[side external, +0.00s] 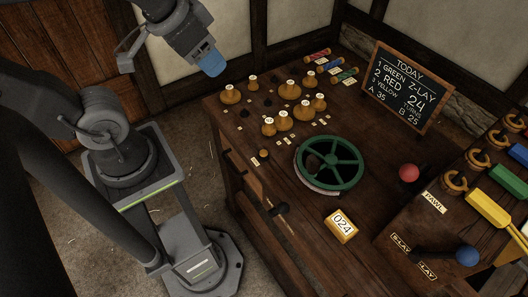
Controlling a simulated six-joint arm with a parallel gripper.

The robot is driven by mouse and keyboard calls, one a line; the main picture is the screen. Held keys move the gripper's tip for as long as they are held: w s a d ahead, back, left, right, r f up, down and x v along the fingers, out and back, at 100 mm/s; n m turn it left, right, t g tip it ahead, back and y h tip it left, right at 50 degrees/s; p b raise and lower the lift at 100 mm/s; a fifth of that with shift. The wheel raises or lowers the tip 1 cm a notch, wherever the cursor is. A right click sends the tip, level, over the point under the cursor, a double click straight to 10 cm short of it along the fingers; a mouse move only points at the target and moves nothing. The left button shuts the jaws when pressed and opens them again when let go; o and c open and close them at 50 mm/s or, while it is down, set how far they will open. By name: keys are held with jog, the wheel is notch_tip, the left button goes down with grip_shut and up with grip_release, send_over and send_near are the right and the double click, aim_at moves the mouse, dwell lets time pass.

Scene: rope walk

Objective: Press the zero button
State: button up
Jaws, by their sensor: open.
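I cannot make out a button marked zero. A small orange-brown knob (264,153) with a pale tag beside it stands near the bench's left edge, and its marking is too small to read.
The workbench (310,210) also holds wooden bobbins (290,89), a chalkboard (407,87), a red-knobbed lever (409,172) and a blue-knobbed lever (467,256). Hooks (457,182) and coloured bars stand at the right. Room above the bench's left side is clear.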

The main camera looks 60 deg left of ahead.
grip_shut()
dwell(1.4)
